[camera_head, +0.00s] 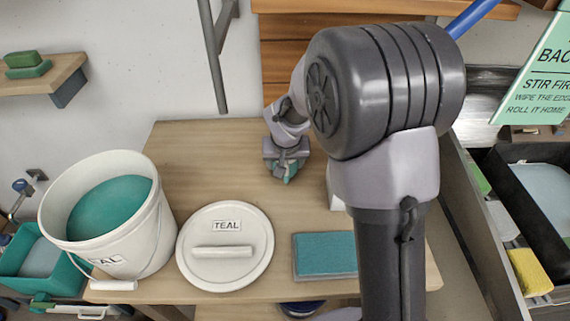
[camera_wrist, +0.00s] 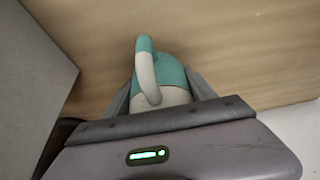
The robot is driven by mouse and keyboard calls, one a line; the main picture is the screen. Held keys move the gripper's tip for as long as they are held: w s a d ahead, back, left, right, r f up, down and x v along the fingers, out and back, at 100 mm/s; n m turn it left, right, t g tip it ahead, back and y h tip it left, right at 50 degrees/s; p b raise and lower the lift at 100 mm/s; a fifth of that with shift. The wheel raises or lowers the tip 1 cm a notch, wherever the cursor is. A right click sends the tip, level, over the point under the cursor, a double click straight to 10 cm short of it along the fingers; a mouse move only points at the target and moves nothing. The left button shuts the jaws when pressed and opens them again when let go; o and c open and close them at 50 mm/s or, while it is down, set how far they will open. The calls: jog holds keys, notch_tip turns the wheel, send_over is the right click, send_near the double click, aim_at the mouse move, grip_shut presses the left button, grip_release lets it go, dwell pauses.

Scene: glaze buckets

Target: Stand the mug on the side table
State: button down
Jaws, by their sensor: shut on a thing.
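A mug (camera_wrist: 172,72), teal and cream with a curved handle, sits between the two fingers of my gripper (camera_wrist: 160,95) in the wrist view. In the head view only a small teal part of the mug (camera_head: 289,176) shows below my gripper (camera_head: 286,162). My gripper is shut on the mug, over the back middle of the wooden table (camera_head: 222,165). I cannot tell whether the mug's base touches the wood. The rest of the mug is hidden by the gripper.
A white bucket of teal glaze (camera_head: 148,225) stands at the table's left. A lid marked TEAL (camera_head: 250,260) and a teal sponge-like block (camera_head: 325,255) lie at the front. A white object (camera_head: 336,190) is partly hidden by my arm. Bare wood surrounds the gripper's left.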

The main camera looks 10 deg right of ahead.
jog(key=shift+f, duration=0.1)
jog(key=shift+c, duration=1.6)
grip_release()
